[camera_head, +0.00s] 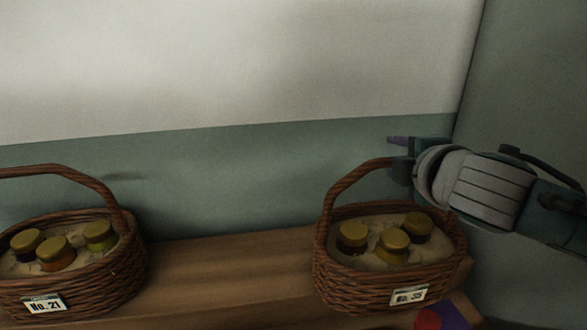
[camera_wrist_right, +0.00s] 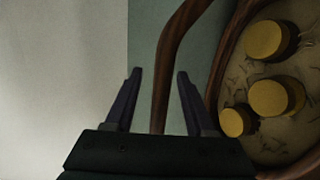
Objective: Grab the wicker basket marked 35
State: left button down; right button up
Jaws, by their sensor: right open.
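The wicker basket marked No. 35 (camera_head: 345,283) stands on a wooden shelf at the right of the head view. Its tag is small and a little blurred. It holds three jars with yellow lids, and its handle arches upright. My right gripper (camera_head: 399,158) is at the top of that handle, coming in from the right. In the right wrist view its two open fingers (camera_wrist_right: 160,95) have the handle (camera_wrist_right: 168,65) between them, with gaps at both sides. The basket's rim (camera_wrist_right: 222,60) shows at the right there. My left gripper is not in view.
Another wicker basket marked No. 21 (camera_head: 85,287) stands at the left of the shelf (camera_head: 220,270), with bare shelf between the two. A white and green wall (camera_head: 240,170) is close behind. A red and purple item (camera_head: 440,316) is partly visible below the right basket.

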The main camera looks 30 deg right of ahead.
jog(key=shift+c, duration=0.2)
grip_shut()
dwell(1.1)
jog(key=shift+r, duration=0.15)
